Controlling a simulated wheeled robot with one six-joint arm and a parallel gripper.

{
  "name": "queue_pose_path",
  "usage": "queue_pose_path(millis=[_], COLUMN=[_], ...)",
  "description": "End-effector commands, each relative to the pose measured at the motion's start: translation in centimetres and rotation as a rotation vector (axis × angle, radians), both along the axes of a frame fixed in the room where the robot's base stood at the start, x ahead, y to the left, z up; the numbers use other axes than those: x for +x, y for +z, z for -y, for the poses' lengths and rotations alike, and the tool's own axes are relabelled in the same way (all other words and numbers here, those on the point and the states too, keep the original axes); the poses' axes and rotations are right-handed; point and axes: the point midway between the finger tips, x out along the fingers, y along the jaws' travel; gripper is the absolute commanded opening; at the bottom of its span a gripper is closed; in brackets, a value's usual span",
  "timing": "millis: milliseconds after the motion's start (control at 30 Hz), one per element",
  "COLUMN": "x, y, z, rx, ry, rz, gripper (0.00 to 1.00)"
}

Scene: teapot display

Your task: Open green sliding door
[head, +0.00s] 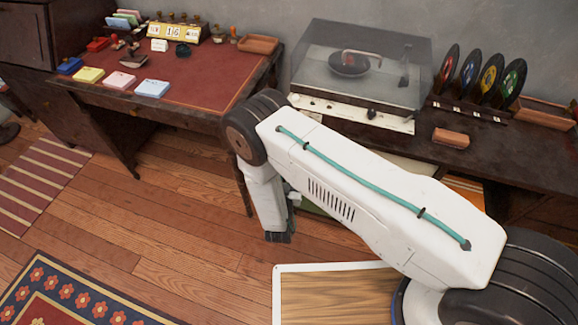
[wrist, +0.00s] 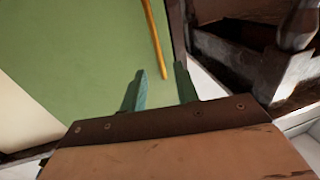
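The green sliding door (wrist: 75,55) fills the upper left of the wrist view. A thin orange-brown bar (wrist: 154,40), apparently its handle, runs down the green surface near the door's right edge. My gripper (wrist: 163,80) is open, with its two teal fingers apart. The bar's lower end appears between the fingertips, but I cannot tell whether they touch it. In the head view my gripper (head: 279,236) hangs low in front of the cabinet. Only a sliver of green (head: 312,209) shows there; my arm hides the rest.
A brown screwed plate (wrist: 165,125) covers the lower wrist view. A dark frame and a grey-black object (wrist: 240,55) lie right of the door. A record player (head: 350,80) and upright records (head: 480,75) stand on the cabinet. A red-topped desk (head: 195,78) stands left.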

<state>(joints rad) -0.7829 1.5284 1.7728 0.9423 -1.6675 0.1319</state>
Motion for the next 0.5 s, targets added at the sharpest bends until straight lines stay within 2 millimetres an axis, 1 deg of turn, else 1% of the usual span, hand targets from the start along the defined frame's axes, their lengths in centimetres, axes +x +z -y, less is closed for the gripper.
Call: queue_pose_path(millis=[33, 200, 300, 500], x=[1.0, 3.2, 3.9, 4.2], y=[0.0, 0.0, 0.0, 0.0], z=[0.2, 0.5, 0.6, 0.6], rx=[0.002, 0.001, -0.001, -0.001], ry=[-0.004, -0.001, -0.001, 0.001], rz=[0.001, -0.001, -0.001, -0.002], gripper=[0.3, 0.3, 0.3, 0.3])
